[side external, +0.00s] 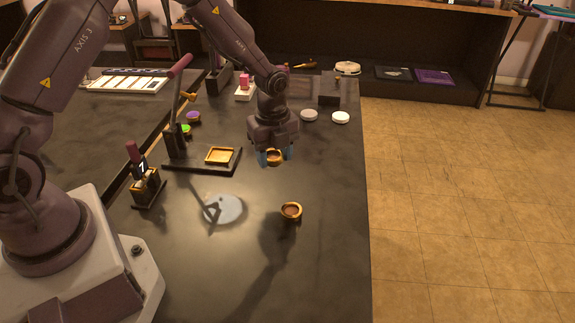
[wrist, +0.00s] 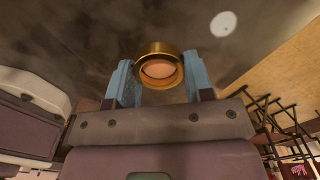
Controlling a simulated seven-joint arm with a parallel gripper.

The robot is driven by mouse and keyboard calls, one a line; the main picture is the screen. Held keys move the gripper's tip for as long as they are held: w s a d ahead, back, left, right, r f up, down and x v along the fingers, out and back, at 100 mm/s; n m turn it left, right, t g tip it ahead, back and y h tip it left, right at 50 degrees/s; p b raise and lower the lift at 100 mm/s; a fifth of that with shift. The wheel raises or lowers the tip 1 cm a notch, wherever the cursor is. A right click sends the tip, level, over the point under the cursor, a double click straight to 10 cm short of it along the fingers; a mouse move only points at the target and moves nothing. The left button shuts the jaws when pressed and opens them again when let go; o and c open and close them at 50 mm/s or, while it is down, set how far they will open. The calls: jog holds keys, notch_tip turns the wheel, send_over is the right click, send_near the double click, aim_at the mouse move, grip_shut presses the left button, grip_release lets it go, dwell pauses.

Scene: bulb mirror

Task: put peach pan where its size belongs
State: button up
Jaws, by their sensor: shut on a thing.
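The peach pan (wrist: 158,70), a round gold-rimmed dish with a peach-coloured inside, is between the two blue fingers of my gripper (wrist: 158,82) in the wrist view. In the side external view my gripper (side external: 275,158) is shut on this pan (side external: 274,157) and holds it above the dark table, right of the press.
A lever press with a gold square tray (side external: 220,155) stands left of my gripper. The table's right front is clear.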

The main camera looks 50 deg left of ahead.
jog(key=s+r, duration=0.4)
jog(key=s, duration=0.4)
jog(key=w+d+r+n, duration=0.1)
jog(key=d+r+n, duration=0.15)
jog(key=n, duration=0.75)
jog(key=w+d+r+n, duration=0.1)
jog(key=r+n, duration=0.2)
jog(key=n, duration=0.7)
jog(key=s+a+f+m, duration=0.1)
jog(key=s+a+f, duration=0.15)
jog(key=s, duration=0.25)
jog(key=s+a+f+m, duration=0.1)
jog(key=s+a+f, duration=0.15)
jog(key=s, duration=0.35)
send_over(256, 188)
jog(key=shift+m, duration=0.4)
notch_tip(256, 188, down, 10)
jog(key=shift+s+r, duration=0.15)
jog(key=shift+r, duration=0.1)
jog(key=shift+w+f, duration=0.15)
jog(key=shift+f, duration=0.75)
jog(key=shift+w+f, duration=0.1)
jog(key=shift+f, duration=0.8)
